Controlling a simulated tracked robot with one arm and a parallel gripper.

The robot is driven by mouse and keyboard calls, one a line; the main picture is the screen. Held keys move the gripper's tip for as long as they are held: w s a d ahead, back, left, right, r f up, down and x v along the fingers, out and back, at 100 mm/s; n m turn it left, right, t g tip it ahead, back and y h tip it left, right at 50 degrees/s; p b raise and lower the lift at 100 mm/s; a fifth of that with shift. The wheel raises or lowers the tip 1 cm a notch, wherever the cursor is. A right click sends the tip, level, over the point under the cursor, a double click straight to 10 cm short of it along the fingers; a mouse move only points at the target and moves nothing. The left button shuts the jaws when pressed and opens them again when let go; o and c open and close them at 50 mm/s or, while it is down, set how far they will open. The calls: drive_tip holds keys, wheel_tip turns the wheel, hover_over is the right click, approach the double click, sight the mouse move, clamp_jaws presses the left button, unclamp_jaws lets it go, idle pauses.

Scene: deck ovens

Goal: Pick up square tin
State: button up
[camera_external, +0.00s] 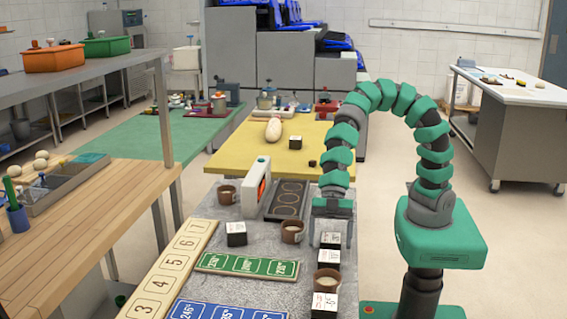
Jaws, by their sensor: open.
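Several small square dark blocks with white labelled tops stand on the grey speckled counter; their print is too small to read, so I cannot tell which is the square tin. One such block (329,256) is at the counter's right side, under my gripper (331,238). My gripper points down, open, with a finger on either side of this block in the picture; contact is not clear. Another block (237,239) stands left of a brown cup. A third block (324,309) is at the front right, by a cup with pale contents (327,280).
A brown cup (292,232) stands close left of my gripper. Green (247,265) and blue label strips and a numbered board (168,275) cover the front left.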

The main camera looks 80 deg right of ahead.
sight(329, 260)
drive_tip(key=shift+b+x, duration=0.55)
drive_tip(key=shift+x, duration=2.65)
drive_tip(key=shift+s+a+r, duration=0.1)
drive_tip(key=shift+r, duration=0.05)
drive_tip(key=c, duration=1.2)
